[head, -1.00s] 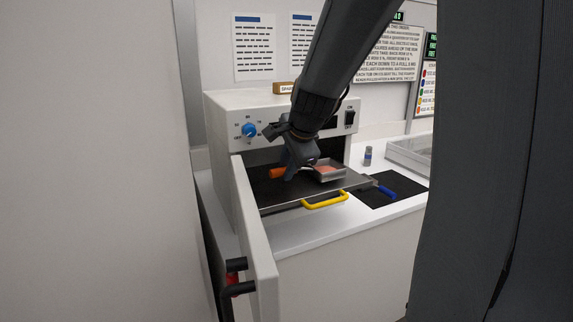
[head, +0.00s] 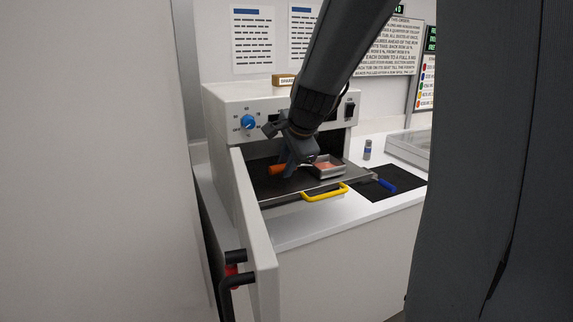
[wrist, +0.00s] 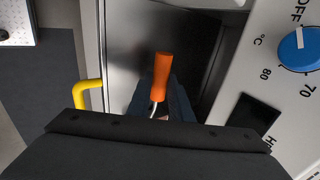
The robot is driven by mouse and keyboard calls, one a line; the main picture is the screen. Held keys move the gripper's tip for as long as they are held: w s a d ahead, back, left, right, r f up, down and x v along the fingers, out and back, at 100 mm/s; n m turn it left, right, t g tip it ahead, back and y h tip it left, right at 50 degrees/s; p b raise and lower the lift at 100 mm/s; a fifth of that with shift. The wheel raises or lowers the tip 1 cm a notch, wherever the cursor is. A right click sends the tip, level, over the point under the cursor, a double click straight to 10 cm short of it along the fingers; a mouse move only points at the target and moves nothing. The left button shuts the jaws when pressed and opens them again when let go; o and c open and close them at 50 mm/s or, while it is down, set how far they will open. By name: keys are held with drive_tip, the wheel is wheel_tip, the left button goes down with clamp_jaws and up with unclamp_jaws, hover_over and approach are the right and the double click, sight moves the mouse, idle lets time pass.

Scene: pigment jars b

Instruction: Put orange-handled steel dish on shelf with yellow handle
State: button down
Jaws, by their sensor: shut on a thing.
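The steel dish (head: 328,168) holds pinkish contents and has an orange handle (head: 277,170). My gripper (head: 289,168) is shut on its handle. The dish is over the dark shelf (head: 275,190) that has a yellow handle (head: 325,193) at its front edge. I cannot tell whether the dish touches the shelf. In the wrist view the orange handle (wrist: 162,75) sticks up between my fingers, over the shelf surface; the dish itself is hidden there by my wrist. The yellow handle (wrist: 88,92) is at the left.
The oven's open door (head: 255,225) stands at the left of the shelf. The oven front has a blue dial (head: 248,122).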

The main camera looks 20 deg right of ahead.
drive_tip(key=shift+f, duration=0.15)
drive_tip(key=c, duration=1.5)
unclamp_jaws()
wheel_tip(320, 180, up, 6)
drive_tip(key=p, duration=0.6)
drive_tip(key=shift+s, duration=0.1)
